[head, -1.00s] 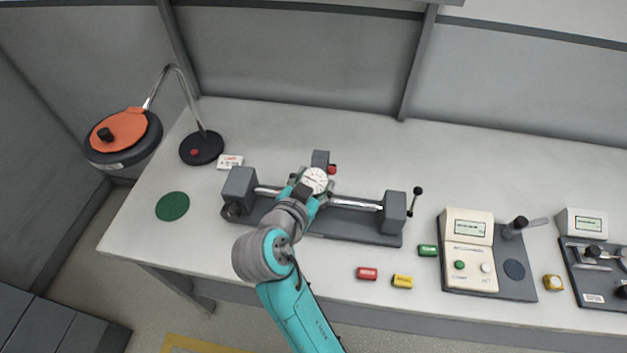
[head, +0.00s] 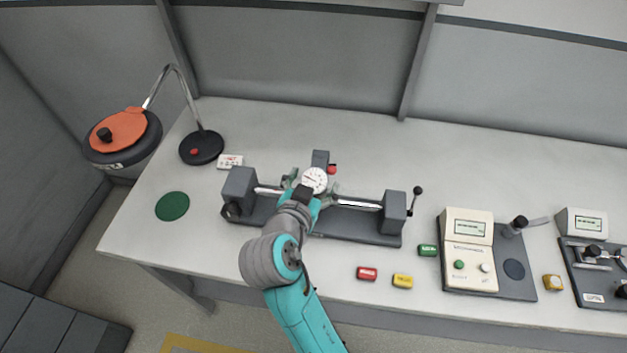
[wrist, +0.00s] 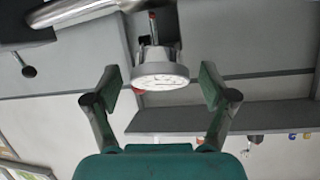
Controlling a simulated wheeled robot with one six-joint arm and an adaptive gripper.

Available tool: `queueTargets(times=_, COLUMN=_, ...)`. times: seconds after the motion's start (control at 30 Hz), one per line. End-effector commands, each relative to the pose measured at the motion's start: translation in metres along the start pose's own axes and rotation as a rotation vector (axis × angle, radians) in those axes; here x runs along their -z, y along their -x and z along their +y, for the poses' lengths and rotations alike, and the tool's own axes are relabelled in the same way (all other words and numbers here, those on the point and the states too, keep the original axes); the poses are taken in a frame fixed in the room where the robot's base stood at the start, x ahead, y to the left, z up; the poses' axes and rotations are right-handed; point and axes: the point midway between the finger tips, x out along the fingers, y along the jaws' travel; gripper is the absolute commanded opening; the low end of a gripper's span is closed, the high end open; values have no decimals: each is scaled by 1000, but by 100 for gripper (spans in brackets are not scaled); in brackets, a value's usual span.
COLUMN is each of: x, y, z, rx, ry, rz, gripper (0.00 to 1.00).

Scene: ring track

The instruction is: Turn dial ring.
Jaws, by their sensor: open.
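The dial gauge (head: 314,180) has a round white face in a grey ring and sits at the middle of the bench fixture (head: 350,229). In the wrist view the dial (wrist: 161,82) shows ahead, a little beyond and between the fingertips. My gripper (wrist: 158,92) is open, with one green-padded finger on each side of the dial and a visible gap to it on both sides. In the head view my gripper (head: 309,189) is at the dial, with my wrist hiding part of the fixture below it.
A chrome bar (head: 358,203) runs between the fixture's end blocks. A black-knobbed lever (head: 418,191) stands at its right end. Green (head: 427,250), red (head: 367,273) and yellow (head: 402,281) blocks lie in front on the right. A lamp (head: 124,133) overhangs the bench's left end.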

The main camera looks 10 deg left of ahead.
Motion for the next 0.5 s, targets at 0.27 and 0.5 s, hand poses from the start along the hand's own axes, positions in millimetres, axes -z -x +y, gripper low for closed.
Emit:
queueTargets(times=0.27, x=0, y=42, z=-2, rx=6, ry=1, rz=0, gripper=83)
queueTargets(times=0.5, x=0, y=88, z=-1, rx=5, ry=1, rz=-1, gripper=83)
